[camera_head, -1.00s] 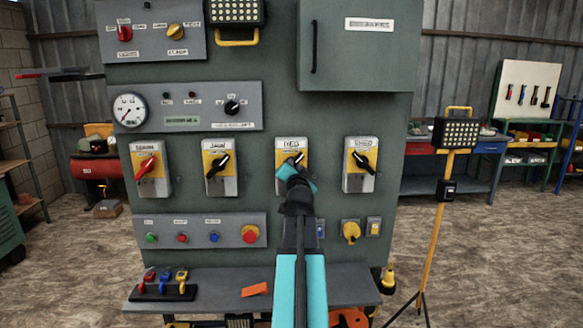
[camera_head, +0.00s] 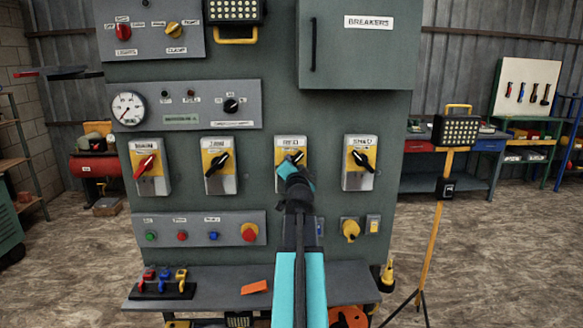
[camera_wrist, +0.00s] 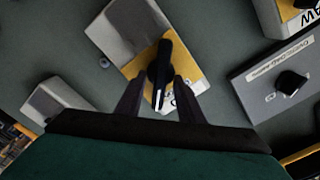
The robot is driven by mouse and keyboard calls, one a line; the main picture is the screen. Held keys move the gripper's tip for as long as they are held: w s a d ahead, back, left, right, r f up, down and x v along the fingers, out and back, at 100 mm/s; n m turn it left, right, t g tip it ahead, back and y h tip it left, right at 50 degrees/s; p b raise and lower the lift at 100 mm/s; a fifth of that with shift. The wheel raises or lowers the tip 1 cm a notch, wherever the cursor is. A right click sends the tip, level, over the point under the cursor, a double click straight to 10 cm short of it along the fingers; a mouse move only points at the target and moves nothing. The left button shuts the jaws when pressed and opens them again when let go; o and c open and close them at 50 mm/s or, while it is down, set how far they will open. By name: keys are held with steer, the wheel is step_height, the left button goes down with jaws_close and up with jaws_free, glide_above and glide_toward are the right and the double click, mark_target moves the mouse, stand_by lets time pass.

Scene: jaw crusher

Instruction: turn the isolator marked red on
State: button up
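The third isolator from the left (camera_head: 282,182) is a grey box with a yellow plate and a black handle, under my gripper. Its small white label seems to read "RED", but is blurred. Its handle slants up to the right in the head view. In the wrist view the black handle (camera_wrist: 160,72) lies between the two fingers of my gripper (camera_wrist: 159,82). The fingers are apart, with a visible gap on each side of the handle. In the head view my gripper (camera_head: 294,165) partly covers the handle and plate.
Similar isolators stand beside it: one with a red handle (camera_head: 146,164), and black-handled ones to the left (camera_head: 219,162) and right (camera_head: 361,160). Below are a push-button panel (camera_head: 196,229) and a yellow knob (camera_head: 350,230). A shelf (camera_head: 225,290) juts out at the bottom.

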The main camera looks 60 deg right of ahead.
steer(key=b+v, duration=0.3)
steer(key=v, duration=0.5)
steer(key=shift+a+b, duration=0.3)
steer(key=shift+b, duration=0.1)
steer(key=shift+s+f+b, duration=0.2)
steer(key=shift+b, duration=0.1)
steer(key=shift+s+a+b, duration=0.2)
steer(key=shift+a+b, duration=0.1)
steer(key=shift+b, duration=0.6)
steer(key=shift+s+a+b, duration=0.2)
steer(key=shift+a+b, duration=0.1)
steer(key=shift+b, duration=0.6)
steer(key=shift+b+v, duration=1.8)
steer(key=shift+b, duration=1)
steer(key=shift+r, duration=0.2)
